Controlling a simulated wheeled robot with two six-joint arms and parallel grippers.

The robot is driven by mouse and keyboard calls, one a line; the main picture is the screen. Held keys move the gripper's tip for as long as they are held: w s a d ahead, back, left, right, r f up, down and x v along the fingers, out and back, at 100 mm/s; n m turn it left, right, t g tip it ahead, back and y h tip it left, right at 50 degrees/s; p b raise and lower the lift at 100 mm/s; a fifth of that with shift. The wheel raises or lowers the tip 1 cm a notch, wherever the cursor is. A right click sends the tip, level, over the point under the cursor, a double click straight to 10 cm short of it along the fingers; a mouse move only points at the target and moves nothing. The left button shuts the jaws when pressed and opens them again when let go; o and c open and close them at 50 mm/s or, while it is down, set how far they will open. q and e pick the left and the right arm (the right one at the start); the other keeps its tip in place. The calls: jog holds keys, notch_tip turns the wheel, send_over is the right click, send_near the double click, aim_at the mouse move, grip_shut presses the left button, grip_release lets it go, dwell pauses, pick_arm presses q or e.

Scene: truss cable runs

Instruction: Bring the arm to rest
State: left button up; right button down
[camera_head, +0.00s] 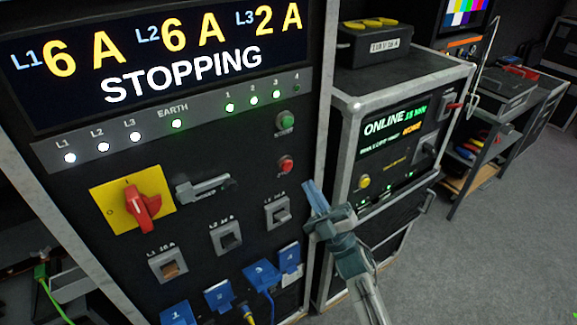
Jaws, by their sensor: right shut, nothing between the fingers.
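My right gripper (313,197) is shut and empty. It is in front of the right edge of a black power panel (80,205), right of the breaker switches, with its arm coming up from the bottom of the view. I cannot tell whether it touches the panel. The panel's display (165,55) reads STOPPING with 6 A, 6 A and 2 A. A red rotary switch (142,207) sits on a yellow plate. A green button (285,121) and a red button (286,165) are above the gripper. My left gripper is not in view.
A second cabinet (385,80) with an ONLINE screen (393,130) stands right of the panel. Behind it is a shelf cart (490,150) with tools. Blue sockets (262,274) line the panel's bottom. The grey floor (480,260) at right is clear.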

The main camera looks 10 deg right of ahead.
dwell(0.6)
jog(key=w+d+f+m+g+h, duration=0.15)
jog(key=f+m+h, duration=0.3)
jog(key=f, duration=0.55)
jog(key=w+d+f+m+g+h, duration=0.15)
jog(key=f+m+h, duration=0.3)
jog(key=f, duration=0.55)
jog(key=s+d+f+m+g+h, duration=0.2)
jog(key=s+d+f+g, duration=0.15)
jog(key=f, duration=0.85)
jog(key=s+d+f+m+g+h, duration=0.2)
jog(key=s+f, duration=0.3)
jog(key=f, duration=0.7)
jog(key=s+d+f+m+g+h, duration=0.1)
jog(key=s+d+f+m+g, duration=0.15)
jog(key=s+f, duration=0.65)
jog(key=s+d+f+m+g, duration=0.1)
jog(key=s+f+g, duration=0.2)
jog(key=s+f, duration=0.3)
jog(key=s+f+g, duration=0.4)
jog(key=s+f, duration=0.1)
jog(key=s, duration=1.1)
jog(key=s+d+f+m+g+h, duration=0.1)
jog(key=s+f+g, duration=0.2)
jog(key=s+f, duration=0.3)
jog(key=s, duration=0.5)
jog(key=shift+d+f+m+g, duration=0.3)
jog(key=shift+f+m, duration=0.05)
jog(key=shift+w, duration=0.1)
